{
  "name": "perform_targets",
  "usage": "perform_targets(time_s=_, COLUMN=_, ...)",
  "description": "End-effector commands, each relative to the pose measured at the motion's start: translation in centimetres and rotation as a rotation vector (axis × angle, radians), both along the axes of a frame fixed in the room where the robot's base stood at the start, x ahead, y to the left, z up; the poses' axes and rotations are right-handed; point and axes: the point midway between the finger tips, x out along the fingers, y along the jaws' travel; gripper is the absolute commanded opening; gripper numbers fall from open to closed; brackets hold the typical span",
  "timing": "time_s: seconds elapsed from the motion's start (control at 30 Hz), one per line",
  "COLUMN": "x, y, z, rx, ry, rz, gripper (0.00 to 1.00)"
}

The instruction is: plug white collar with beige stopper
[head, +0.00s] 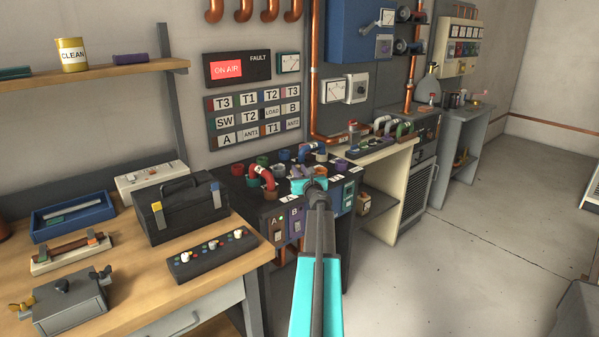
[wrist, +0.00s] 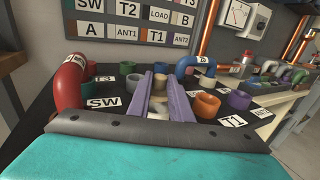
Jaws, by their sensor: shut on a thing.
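My gripper (wrist: 160,100) is over the dark panel top, its two purple-grey fingers shut on a small beige piece (wrist: 160,83), which looks like the beige stopper. A pale, whitish round shape (wrist: 157,104) shows between the fingers, nearer the wrist; I cannot tell whether it is the white collar or part of the held piece. In the head view my gripper (head: 309,184) is over the same panel, and its arm and jaws hide what is held. Whether the stopper touches a collar cannot be told.
Around the fingers stand green, purple, orange (wrist: 206,105) and other coloured collars. A red bent pipe (wrist: 70,82) rises at left and a blue one (wrist: 192,67) behind right. A workbench (head: 140,275) with a black toolbox (head: 182,208) is at left; open floor (head: 460,260) is at right.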

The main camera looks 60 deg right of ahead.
Motion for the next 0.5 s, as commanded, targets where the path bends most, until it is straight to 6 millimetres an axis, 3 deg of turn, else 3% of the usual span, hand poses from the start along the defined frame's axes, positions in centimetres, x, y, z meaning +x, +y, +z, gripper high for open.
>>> perform_targets(time_s=0.5, x=0.0, y=0.0, z=-0.61, rx=0.001, ry=-0.001, rz=0.0, gripper=0.0)
